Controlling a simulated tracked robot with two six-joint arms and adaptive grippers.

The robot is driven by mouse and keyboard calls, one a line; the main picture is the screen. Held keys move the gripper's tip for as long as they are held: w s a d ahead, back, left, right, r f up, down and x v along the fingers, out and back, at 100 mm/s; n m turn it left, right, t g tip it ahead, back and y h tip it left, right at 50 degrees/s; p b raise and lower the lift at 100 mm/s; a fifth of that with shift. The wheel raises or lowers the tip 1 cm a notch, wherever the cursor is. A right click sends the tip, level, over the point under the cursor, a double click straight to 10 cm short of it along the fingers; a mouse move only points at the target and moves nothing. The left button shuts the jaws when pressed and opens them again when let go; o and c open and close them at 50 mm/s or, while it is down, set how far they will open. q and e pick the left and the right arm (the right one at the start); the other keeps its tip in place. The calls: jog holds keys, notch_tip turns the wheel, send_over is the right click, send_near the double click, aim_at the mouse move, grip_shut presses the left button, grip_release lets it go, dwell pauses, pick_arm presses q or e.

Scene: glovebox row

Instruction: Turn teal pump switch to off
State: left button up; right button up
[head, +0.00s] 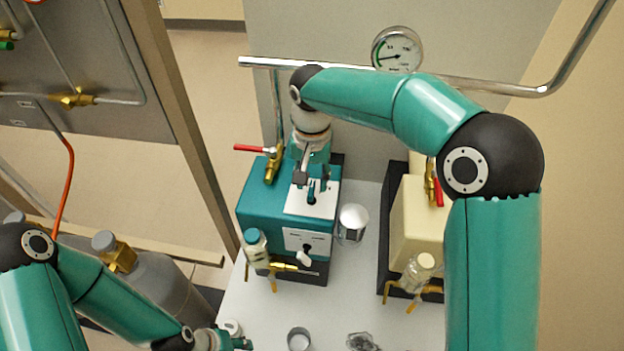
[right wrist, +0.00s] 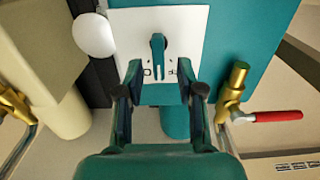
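The teal pump (head: 262,205) stands on the white bench. A white plate (head: 322,208) on its top carries the switch, a small dark lever (head: 311,194). In the right wrist view the lever (right wrist: 158,52) looks dark teal and points away from my fingers, with small marks on either side below it. My right gripper (head: 312,182) is over this plate. In the wrist view its fingers (right wrist: 158,78) are spread apart, one on each side of the lever, with nothing held. My left gripper (head: 236,343) is at the bottom edge, partly cut off; its fingers are unclear.
A cream pump (head: 412,225) stands to the right. A red-handled brass valve (head: 272,162) is close to the teal pump's left. A pipe with a gauge (head: 397,50) runs behind.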

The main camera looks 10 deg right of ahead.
jog(key=shift+f, duration=0.4)
jog(key=shift+c, duration=0.3)
grip_shut()
jog(key=shift+r+n, duration=0.1)
jog(key=shift+n, duration=0.2)
jog(key=shift+a+n+p, duration=0.15)
jog(key=shift+n+p, duration=0.25)
jog(key=shift+n, duration=0.7)
jog(key=shift+w+a+n+p, duration=0.15)
jog(key=shift+n+p, duration=0.15)
jog(key=shift+n, duration=1.3)
